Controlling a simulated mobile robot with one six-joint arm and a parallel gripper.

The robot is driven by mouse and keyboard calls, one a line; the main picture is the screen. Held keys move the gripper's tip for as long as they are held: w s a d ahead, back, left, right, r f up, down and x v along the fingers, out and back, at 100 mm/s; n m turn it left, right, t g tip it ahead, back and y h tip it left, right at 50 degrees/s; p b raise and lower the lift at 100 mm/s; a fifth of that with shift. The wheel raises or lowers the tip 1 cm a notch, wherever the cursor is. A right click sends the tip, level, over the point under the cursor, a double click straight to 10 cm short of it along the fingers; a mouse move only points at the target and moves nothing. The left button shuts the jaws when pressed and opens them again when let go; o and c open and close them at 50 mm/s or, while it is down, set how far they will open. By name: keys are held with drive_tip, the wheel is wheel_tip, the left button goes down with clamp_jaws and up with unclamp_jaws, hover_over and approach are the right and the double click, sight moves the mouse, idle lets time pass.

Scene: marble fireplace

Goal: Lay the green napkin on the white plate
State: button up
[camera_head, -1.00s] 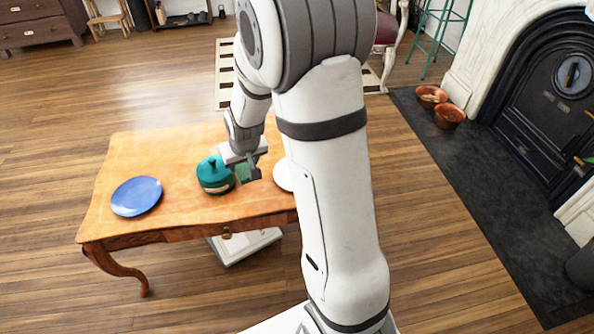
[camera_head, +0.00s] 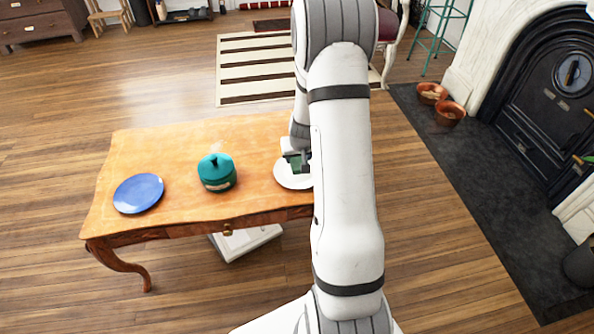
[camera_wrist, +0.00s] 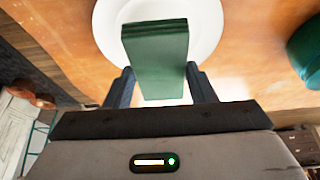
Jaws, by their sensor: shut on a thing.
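The white plate (camera_head: 287,179) lies on the right part of the wooden table, partly hidden by my arm in the head view. It also shows in the wrist view (camera_wrist: 207,23). My gripper (camera_wrist: 160,84) is shut on the folded green napkin (camera_wrist: 158,58), which juts out from between the fingers and overlaps the plate in the wrist view. In the head view my gripper (camera_head: 298,163) is over the plate, and a bit of the green napkin shows at it. Whether the napkin touches the plate I cannot tell.
A teal lidded pot (camera_head: 217,172) stands mid-table, left of the white plate. A blue plate (camera_head: 138,193) lies at the table's left end. The table top (camera_head: 175,150) is otherwise clear. A striped rug (camera_head: 258,68) lies on the floor behind.

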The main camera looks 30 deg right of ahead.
sight(299, 162)
drive_tip(key=shift+f+b, duration=1.45)
drive_tip(key=shift+f, duration=0.6)
drive_tip(key=shift+f, duration=0.2)
drive_tip(key=o, duration=1)
drive_tip(key=shift+c, duration=0.2)
drive_tip(key=shift+r, duration=0.15)
